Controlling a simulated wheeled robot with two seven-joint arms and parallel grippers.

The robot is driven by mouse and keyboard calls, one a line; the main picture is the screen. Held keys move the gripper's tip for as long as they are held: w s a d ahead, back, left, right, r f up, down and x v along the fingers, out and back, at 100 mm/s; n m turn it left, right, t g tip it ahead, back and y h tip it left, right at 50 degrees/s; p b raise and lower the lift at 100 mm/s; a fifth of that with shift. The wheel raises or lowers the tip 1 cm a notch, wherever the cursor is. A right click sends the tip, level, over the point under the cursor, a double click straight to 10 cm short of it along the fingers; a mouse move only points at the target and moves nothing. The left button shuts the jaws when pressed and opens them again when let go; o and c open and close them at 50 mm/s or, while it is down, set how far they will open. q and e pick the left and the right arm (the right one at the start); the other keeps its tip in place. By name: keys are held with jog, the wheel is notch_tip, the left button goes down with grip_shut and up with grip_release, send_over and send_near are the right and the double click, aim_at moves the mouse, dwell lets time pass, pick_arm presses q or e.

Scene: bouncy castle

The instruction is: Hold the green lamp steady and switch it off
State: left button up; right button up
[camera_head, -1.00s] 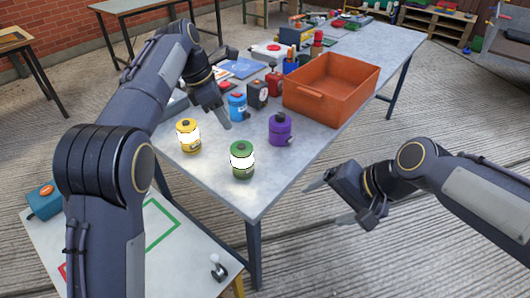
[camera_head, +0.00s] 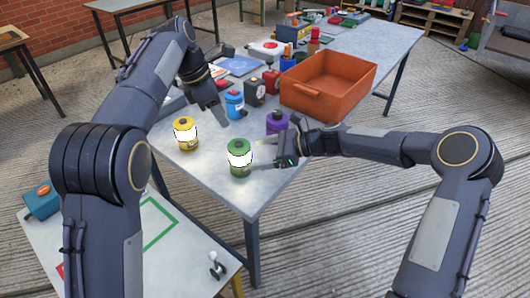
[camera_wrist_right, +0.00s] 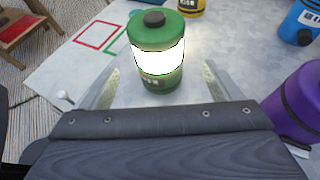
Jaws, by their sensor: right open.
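The green lamp (camera_head: 239,158) stands upright near the table's front corner, its middle band glowing white. In the right wrist view the lamp (camera_wrist_right: 158,50) stands just ahead of my right gripper (camera_wrist_right: 158,88), whose open fingers lie to either side of its lower part. My right gripper (camera_head: 264,153) also shows in the head view, low over the table to the right of the lamp. I see no contact with the lamp. My left gripper (camera_head: 219,108) is above the table behind the lamp, pointing down; its finger gap is not clear.
A lit yellow lamp (camera_head: 186,133) stands left of the green one. A purple lamp (camera_head: 277,122) is close behind my right gripper. A blue lamp (camera_head: 235,104), a red lamp (camera_head: 272,82) and an orange crate (camera_head: 330,83) stand farther back. The table's front corner is clear.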

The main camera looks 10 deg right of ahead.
aim_at(240, 157)
jog(key=x, duration=0.7)
jog(key=c, duration=1.2)
pick_arm(q)
jog(key=shift+c, duration=0.5)
pick_arm(e)
jog(key=shift+c, duration=0.4)
pick_arm(q)
grip_shut()
